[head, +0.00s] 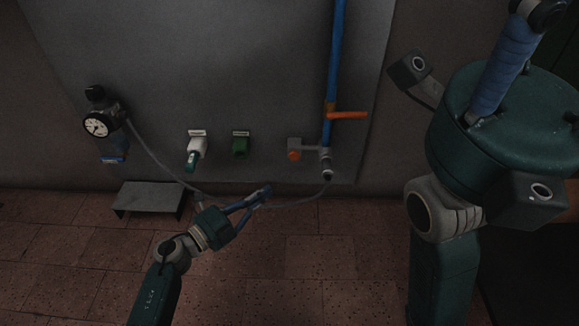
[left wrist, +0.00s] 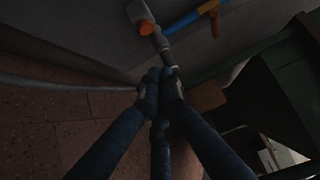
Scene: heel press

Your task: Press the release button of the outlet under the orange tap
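The orange tap handle (head: 348,115) sits on the blue pipe (head: 335,50) at the right of the wall panel. Below it is the grey outlet (head: 326,166), with an orange round knob or button (head: 293,155) on a side branch; this also shows in the left wrist view (left wrist: 146,27). A hose joins the outlet's lower end. In the left wrist view the fingertips (left wrist: 160,75) overlap the area near the outlet's end.
A pressure gauge (head: 97,125) hangs at left, with the grey hose (head: 155,160) running from it behind my left gripper. White (head: 197,145) and green (head: 240,145) fittings are on the panel. A low grey stand (head: 150,196) is on the tiled floor.

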